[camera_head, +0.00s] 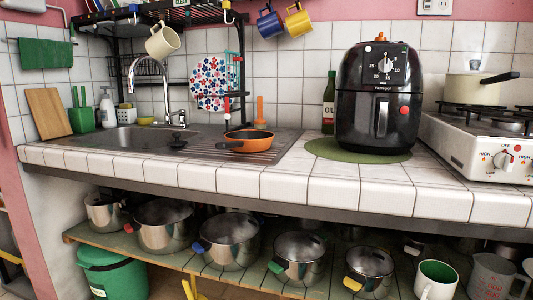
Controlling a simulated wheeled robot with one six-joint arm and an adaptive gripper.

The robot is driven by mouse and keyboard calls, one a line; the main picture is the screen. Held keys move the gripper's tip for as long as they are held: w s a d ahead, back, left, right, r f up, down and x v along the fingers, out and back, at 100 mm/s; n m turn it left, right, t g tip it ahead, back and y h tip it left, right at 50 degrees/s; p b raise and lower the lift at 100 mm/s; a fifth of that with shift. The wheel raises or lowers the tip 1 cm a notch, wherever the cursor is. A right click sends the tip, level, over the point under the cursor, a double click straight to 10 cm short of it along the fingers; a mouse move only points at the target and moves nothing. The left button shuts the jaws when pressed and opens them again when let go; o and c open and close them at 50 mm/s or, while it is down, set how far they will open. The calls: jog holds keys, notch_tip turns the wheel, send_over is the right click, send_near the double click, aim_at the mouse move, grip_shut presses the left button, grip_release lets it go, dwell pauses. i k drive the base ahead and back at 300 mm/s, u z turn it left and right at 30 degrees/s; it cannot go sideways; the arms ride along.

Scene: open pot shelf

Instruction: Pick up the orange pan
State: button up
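The orange pan (248,143) sits upright on the ribbed metal drainboard (287,151), right of the sink, close to the counter's front edge. It has an orange outside, a dark inside and a short dark handle on its left side, pointing left. Nothing touches it from above. My gripper is not in view.
A black air fryer (378,105) on a green mat (333,151) stands right of the pan, with an oil bottle (329,104) beside it. The sink (120,138) and faucet (175,95) are left. Steel pots (230,241) fill the open shelf below. A stove (470,145) stands far right.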

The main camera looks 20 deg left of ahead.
aim_at(245, 141)
jog(key=u, duration=3.35)
jog(key=i, duration=1.25)
jog(key=z, duration=2.1)
